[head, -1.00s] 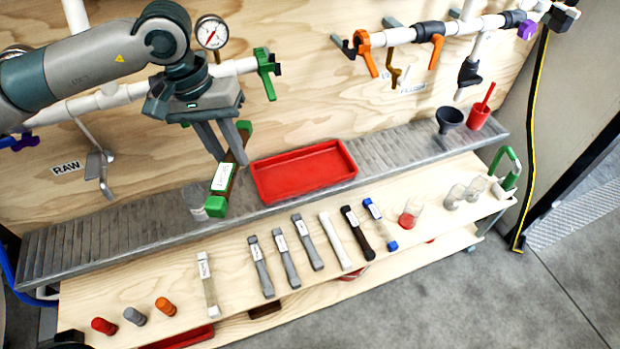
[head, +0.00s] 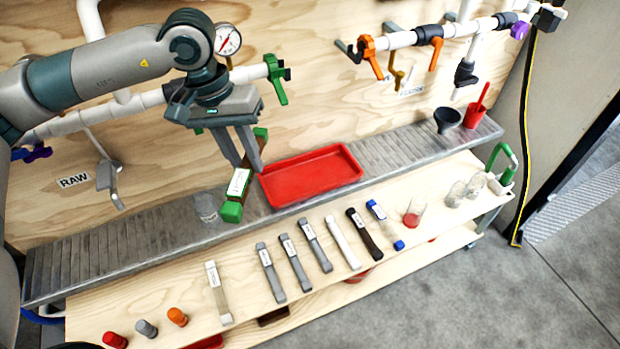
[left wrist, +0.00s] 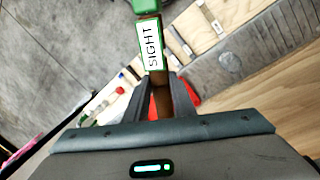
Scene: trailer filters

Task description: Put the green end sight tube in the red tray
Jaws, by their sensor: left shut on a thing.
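The sight tube (head: 241,183) has green ends, a brown middle and a white label. The label reads SIGHT in the left wrist view (left wrist: 151,45). My left gripper (head: 246,166) is shut on the tube and holds it tilted, at the left end of the red tray as seen in the head view. The red tray (head: 335,167) lies empty on the grey ribbed shelf. Part of the red tray also shows behind the fingers in the left wrist view (left wrist: 190,92). My right gripper is not in view.
The ribbed shelf (head: 120,243) runs along the plywood wall with pipes and valves above. A clear jar (head: 206,208) stands left of the tube. A dark funnel (head: 447,119) and red cup (head: 475,116) stand at the right. The lower wooden shelf holds several tubes and bottles.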

